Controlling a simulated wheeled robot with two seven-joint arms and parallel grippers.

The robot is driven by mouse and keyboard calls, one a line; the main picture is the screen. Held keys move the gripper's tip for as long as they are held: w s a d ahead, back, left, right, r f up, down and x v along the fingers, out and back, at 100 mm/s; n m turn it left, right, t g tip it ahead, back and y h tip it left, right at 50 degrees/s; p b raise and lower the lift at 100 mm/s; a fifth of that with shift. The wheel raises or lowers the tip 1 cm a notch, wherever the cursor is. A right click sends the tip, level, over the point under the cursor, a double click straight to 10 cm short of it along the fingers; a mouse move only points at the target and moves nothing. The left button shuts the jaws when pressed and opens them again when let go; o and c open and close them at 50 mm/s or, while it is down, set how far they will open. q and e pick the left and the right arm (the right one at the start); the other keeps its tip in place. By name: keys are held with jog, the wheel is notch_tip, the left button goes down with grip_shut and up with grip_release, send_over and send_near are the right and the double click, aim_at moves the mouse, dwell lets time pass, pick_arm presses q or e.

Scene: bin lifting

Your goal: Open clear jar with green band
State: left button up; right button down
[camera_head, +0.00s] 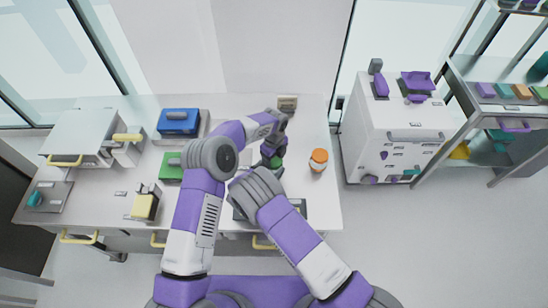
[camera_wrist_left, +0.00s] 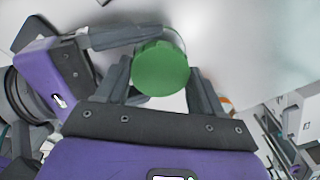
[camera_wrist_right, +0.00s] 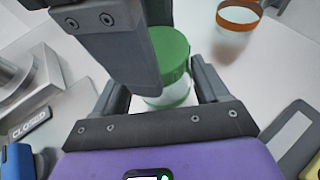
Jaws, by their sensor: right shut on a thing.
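The clear jar with a green lid (camera_wrist_right: 170,55) stands upright in the right wrist view. Its clear body (camera_wrist_right: 178,95) is between the fingers of my right gripper (camera_wrist_right: 165,92), which is shut on it. In the left wrist view the green lid (camera_wrist_left: 160,68) sits on the jar, between the spread fingers of my left gripper (camera_wrist_left: 160,75), which looks open around it. My right gripper's finger (camera_wrist_left: 120,38) reaches the jar from the left in that view. In the head view the arms mostly hide the jar; a bit of green (camera_head: 271,161) shows.
An orange-lidded jar (camera_head: 318,160) stands to the right on the white table (camera_head: 320,205). A blue box (camera_head: 179,121), a yellow-and-black item (camera_head: 145,203) and a grey device (camera_head: 83,135) are to the left. A white cabinet (camera_head: 398,135) stands beyond the table's right edge.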

pick_arm(q)
jog(key=shift+c, duration=1.1)
jog(key=o, duration=1)
jog(key=shift+r, duration=2.3)
pick_arm(e)
grip_release()
jog(key=shift+r, duration=0.1)
